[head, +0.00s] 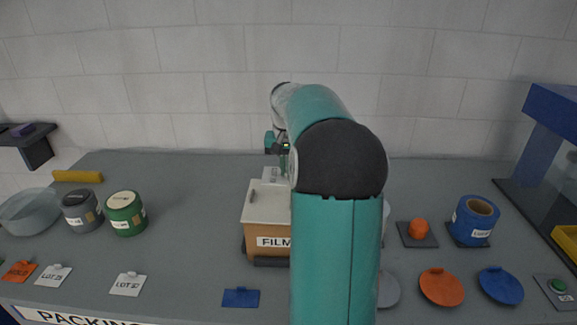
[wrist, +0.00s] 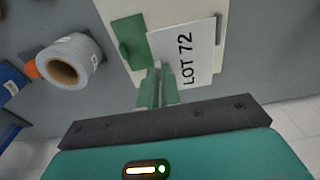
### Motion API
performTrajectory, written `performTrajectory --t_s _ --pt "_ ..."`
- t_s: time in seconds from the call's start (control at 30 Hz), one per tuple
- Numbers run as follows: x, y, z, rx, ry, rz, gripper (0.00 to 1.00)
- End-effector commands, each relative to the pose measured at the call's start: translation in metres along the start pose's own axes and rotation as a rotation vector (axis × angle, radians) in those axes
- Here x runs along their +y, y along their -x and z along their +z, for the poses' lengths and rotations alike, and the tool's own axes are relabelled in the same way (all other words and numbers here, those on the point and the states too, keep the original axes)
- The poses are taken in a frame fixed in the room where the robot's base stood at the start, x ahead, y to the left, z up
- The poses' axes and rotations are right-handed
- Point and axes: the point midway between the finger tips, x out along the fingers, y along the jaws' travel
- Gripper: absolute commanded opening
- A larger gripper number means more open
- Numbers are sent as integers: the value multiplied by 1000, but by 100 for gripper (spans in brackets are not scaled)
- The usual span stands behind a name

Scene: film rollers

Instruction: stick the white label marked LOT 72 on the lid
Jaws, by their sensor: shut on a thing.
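My gripper (wrist: 158,72) is shut on the white label (wrist: 186,52), which reads LOT 72, gripping it by its near edge. The label lies over the cream lid (wrist: 113,9) in the wrist view; I cannot tell whether it touches it. In the head view the lid (head: 268,207) tops an orange-brown box (head: 265,246) marked FILM. My gripper (head: 283,163) is at the lid's back edge there, with the white label (head: 270,174) partly showing. My arm hides the box's right part.
Labels marked LOT 37 (head: 128,284) and LOT 25 (head: 53,275), an orange tag (head: 19,270) and a blue tag (head: 240,297) lie along the front. Green (head: 125,214) and grey (head: 82,211) rolls stand left, a blue roll (head: 474,220) right. The table behind the box is clear.

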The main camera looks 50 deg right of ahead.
Motion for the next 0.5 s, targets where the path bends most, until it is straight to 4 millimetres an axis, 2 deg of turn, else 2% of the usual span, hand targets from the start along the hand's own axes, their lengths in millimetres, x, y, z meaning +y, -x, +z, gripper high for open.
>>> performTrajectory --t_s 0.5 --pt "2 -45 4 -1 -1 0 0"
